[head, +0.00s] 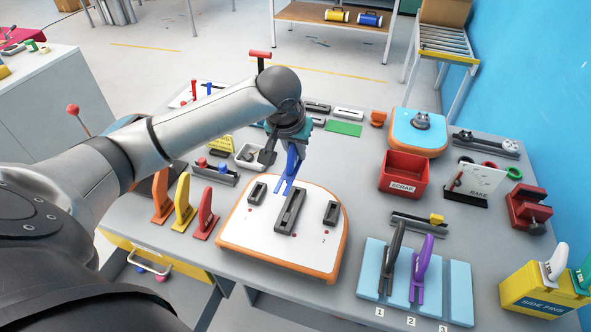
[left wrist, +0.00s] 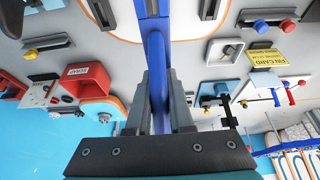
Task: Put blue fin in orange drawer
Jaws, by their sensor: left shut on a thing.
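My left gripper (head: 291,140) is shut on the blue fin (head: 290,170) and holds it upright over the far part of a white, orange-rimmed board (head: 240,240). In the left wrist view the blue fin (left wrist: 157,58) stands between the two grey fingers (left wrist: 160,100). I cannot tell whether the fin's lower end touches the board. A yellow-orange drawer front (head: 175,258) with a pale handle (head: 148,262) shows below the table's front left edge; its inside is not clearly seen. My right gripper is not in view.
Orange, yellow and red fins (head: 183,203) stand left of the board. A light blue rack (head: 372,270) with black and purple fins stands at the right front. A red scrap bin (head: 403,175) is behind it. My left arm crosses over the table's left side.

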